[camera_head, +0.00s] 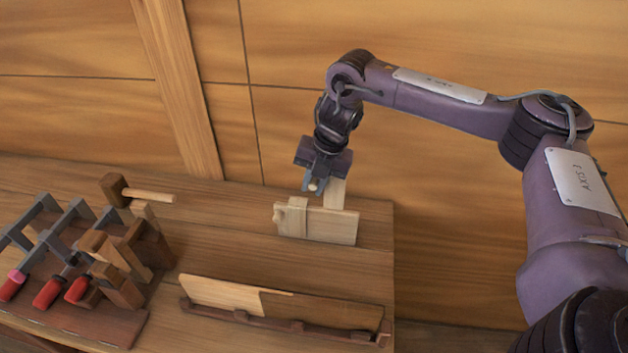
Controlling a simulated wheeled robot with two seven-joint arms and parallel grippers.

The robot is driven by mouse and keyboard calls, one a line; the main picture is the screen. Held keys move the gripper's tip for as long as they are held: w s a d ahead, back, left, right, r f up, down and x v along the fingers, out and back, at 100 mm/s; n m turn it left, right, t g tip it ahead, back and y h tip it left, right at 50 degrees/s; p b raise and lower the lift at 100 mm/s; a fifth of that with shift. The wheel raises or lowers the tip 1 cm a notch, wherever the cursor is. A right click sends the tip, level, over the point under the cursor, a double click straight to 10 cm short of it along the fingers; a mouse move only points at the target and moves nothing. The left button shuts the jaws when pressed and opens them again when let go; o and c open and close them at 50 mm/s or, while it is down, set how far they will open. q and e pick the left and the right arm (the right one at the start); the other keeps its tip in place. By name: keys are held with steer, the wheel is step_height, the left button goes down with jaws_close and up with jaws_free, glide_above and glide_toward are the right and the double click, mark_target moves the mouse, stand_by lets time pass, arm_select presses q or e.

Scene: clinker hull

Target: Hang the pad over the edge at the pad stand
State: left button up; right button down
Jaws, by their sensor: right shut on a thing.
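The pad stand (330,228) is a pale upright wooden board near the back right of the bench. A pale piece like a pad (298,216) sits over its top edge at the left end. My right gripper (313,186) is just above the board, pointing down, shut on a small pale thing that I take to be the pad. Its fingers hide most of it. Another pale upright piece (336,192) shows right behind the fingers; I cannot tell if it belongs to the held pad or the stand. My left gripper is out of view.
Several grey clamps with red handles (48,291) and brown wooden blocks (122,285) crowd the left. A mallet (135,191) lies behind them. A long rack with boards (250,300) lies at the front. The bench (225,240) is clear between; its right edge is near the stand.

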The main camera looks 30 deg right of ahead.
step_height(320, 180, down, 13)
steer(key=b, duration=0.9)
steer(key=shift+f, duration=0.15)
steer(key=shift+f, duration=0.2)
stand_by(0.3)
steer(key=c, duration=1.2)
jaws_free()
steer(key=shift+c, duration=0.2)
steer(key=shift+r, duration=0.1)
steer(key=b+v, duration=0.1)
steer(key=v, duration=0.6)
steer(key=shift+r, duration=0.3)
steer(key=shift+s+f, duration=0.1)
steer(key=shift+s, duration=0.05)
